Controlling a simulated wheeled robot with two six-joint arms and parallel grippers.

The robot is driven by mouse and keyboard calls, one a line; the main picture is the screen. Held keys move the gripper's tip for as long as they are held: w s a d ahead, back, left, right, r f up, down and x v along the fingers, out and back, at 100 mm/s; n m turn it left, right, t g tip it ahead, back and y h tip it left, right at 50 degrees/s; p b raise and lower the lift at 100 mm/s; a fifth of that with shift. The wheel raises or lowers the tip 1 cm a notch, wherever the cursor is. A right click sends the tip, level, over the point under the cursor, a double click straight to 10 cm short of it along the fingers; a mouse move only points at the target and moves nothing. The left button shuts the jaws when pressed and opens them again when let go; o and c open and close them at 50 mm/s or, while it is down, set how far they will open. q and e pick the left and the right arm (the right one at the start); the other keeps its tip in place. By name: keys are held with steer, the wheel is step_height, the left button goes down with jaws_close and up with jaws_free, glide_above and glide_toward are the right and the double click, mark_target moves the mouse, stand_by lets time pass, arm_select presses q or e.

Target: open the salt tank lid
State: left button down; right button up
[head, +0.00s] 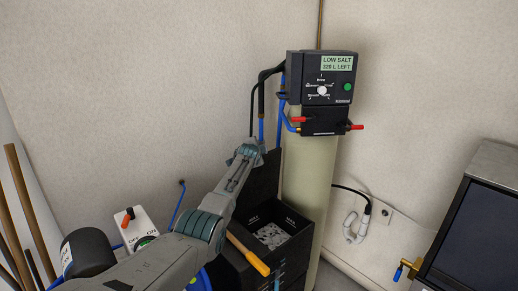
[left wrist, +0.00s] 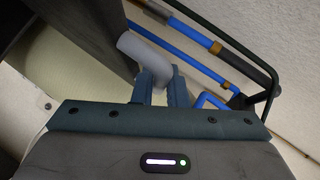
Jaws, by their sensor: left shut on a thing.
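The salt tank (head: 300,218) is a black box in the lower middle of the head view, with whitish salt (head: 272,235) showing inside its open top. Its dark lid (head: 266,178) stands raised, roughly upright, at the back of the opening. My left gripper (head: 248,150) is at the lid's upper edge. In the left wrist view the fingers (left wrist: 160,90) are shut on a grey rounded handle (left wrist: 140,52) beside the dark lid panel (left wrist: 85,35). The gripper partly hides the lid's top in the head view. My right gripper is not in view.
A beige column (head: 310,175) with a control head (head: 321,80) reading "LOW SALT" stands right of the lid. Blue and black hoses (head: 262,100) run close behind my gripper. A yellow-handled tool (head: 248,254) lies at the tank's front left. A dark-fronted machine (head: 480,235) stands right.

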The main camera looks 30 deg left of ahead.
arm_select(q)
steer(key=shift+f, duration=0.1)
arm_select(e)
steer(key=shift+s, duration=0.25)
arm_select(q)
steer(key=c, duration=1.8)
jaws_free()
steer(key=shift+o, duration=0.2)
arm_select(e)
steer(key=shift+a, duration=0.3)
arm_select(q)
steer(key=shift+s, duration=0.15)
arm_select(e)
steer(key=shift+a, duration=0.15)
